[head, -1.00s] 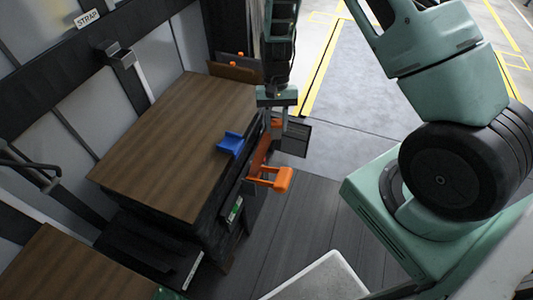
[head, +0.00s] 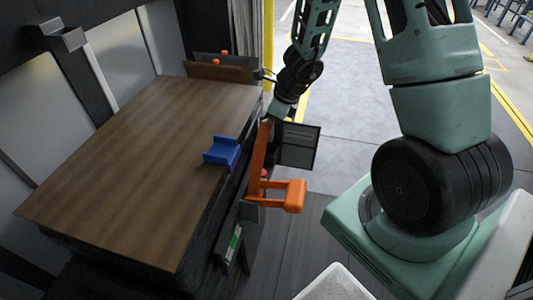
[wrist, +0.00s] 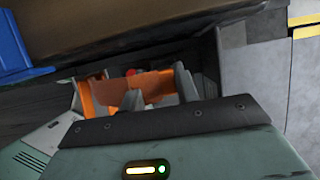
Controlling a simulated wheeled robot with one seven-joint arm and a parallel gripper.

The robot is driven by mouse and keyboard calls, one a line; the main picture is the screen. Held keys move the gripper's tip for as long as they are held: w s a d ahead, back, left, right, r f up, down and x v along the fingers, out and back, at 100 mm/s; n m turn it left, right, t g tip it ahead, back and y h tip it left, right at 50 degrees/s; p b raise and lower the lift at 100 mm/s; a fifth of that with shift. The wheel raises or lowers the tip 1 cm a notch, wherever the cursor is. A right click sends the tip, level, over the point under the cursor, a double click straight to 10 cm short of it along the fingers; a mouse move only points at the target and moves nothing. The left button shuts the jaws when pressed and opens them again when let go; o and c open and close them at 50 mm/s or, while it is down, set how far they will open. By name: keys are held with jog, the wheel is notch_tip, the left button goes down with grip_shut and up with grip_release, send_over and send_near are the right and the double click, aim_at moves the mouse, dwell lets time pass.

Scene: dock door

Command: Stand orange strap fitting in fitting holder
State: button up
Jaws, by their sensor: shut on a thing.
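The orange strap fitting (head: 259,150) is a long upright orange bar with a blocky foot to the right, in the head view beside the table's right edge. My gripper (head: 269,121) is at its upper end, small and partly hidden. In the wrist view, my gripper (wrist: 132,92) is shut on the orange fitting (wrist: 118,96), whose plates show between and around the fingers. A blue U-shaped cradle (head: 222,153), which looks like the fitting holder, sits on the table near its right edge. Its blue side also shows in the wrist view (wrist: 14,45). The fitting is apart from it.
The wood-topped table (head: 130,150) is mostly bare. A brown upright board (head: 222,72) with small orange bits stands at its far end. A dark grey panel (head: 297,146) is right of the fitting. Open floor (head: 345,120) lies beyond.

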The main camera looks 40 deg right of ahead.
notch_tip(320, 180, down, 8)
jog(key=b, duration=0.3)
jog(key=shift+r, duration=0.25)
jog(key=shift+f+b, duration=0.1)
jog(key=shift+b, duration=0.25)
jog(key=o, duration=1.1)
